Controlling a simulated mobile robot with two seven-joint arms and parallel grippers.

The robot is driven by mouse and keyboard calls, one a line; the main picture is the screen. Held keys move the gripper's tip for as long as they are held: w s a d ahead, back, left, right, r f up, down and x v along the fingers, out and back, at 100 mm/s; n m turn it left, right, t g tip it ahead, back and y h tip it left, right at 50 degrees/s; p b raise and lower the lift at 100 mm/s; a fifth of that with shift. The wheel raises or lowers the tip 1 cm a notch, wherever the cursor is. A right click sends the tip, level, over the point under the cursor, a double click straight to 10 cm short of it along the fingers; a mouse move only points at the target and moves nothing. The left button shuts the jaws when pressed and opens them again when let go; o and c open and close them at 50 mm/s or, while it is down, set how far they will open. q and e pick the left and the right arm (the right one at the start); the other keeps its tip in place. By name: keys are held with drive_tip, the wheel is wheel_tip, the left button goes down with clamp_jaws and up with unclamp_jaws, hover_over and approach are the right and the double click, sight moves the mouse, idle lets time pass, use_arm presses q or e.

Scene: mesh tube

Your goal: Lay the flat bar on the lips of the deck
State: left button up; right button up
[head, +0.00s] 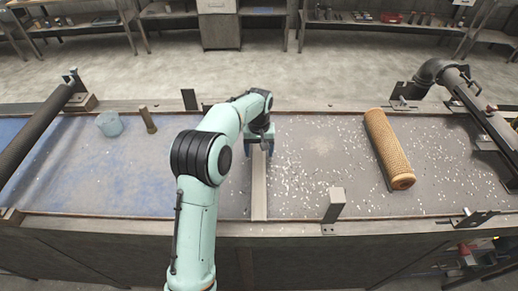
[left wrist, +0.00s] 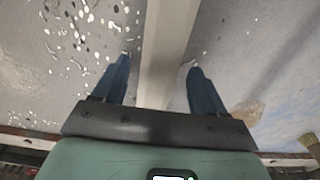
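The flat bar (head: 259,188) is a long pale strip running front to back across the middle of the deck (head: 320,150), its near end at the deck's front lip (head: 150,214). Its far part is hidden under my left gripper (head: 260,152). In the left wrist view the bar (left wrist: 166,50) passes between the two blue fingers of the left gripper (left wrist: 159,62). The fingers are open, with a visible gap on each side of the bar. I cannot tell how high the gripper is above it. My right gripper is not in view.
An orange mesh tube (head: 389,148) lies on the deck at the right. A small upright post (head: 334,205) stands at the front lip, right of the bar. A translucent cup (head: 109,124) and a brown cylinder (head: 148,120) stand at the left. Pale chips litter the deck's middle.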

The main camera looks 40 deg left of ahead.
sight(259, 153)
use_arm(q)
wheel_tip(259, 153, up, 12)
drive_tip(key=p, duration=0.2)
drive_tip(key=shift+r, duration=0.15)
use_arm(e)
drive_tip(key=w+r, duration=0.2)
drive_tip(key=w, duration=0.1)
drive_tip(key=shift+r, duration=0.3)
